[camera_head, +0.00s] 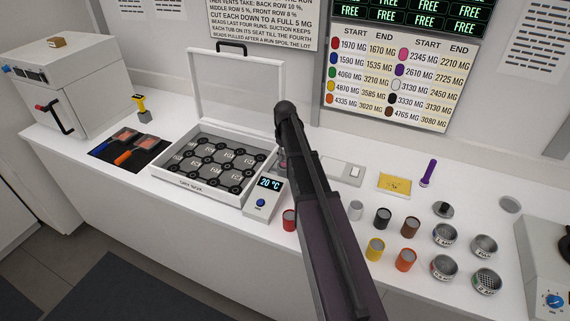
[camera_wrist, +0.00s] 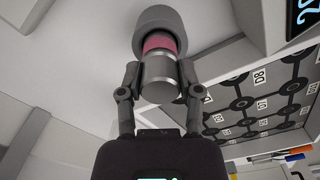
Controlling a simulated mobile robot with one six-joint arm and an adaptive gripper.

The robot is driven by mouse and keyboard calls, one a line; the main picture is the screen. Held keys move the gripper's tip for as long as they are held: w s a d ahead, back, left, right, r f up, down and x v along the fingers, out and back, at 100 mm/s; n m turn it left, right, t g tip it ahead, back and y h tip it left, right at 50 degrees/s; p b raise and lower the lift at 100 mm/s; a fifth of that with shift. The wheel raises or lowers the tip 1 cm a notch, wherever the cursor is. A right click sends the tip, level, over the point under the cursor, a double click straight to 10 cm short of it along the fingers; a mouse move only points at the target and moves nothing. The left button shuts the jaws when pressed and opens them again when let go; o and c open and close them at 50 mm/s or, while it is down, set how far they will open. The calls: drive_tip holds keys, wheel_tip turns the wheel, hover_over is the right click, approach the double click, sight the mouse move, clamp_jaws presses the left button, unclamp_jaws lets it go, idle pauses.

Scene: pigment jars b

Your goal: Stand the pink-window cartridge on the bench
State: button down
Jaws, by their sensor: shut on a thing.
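In the wrist view my gripper (camera_wrist: 160,78) is shut on the pink-window cartridge. The pink-window cartridge (camera_wrist: 158,43) has a bare metal body between the fingers, a pink band above it and a wide dark grey end at the top of the picture. In the head view my dark arm reaches over the white bench (camera_head: 468,205) and hides my gripper and nearly all of the cartridge. I cannot tell there whether the cartridge touches anything.
A red jar (camera_head: 289,220) is close to my arm. Several coloured jars and labelled round tubs (camera_head: 443,267) stand to the right.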

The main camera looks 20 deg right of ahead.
drive_tip(key=shift+r+p, duration=0.85)
drive_tip(key=shift+r, duration=0.05)
idle(1.1)
drive_tip(key=shift+r+p, duration=3.2)
drive_tip(key=shift+f, duration=0.1)
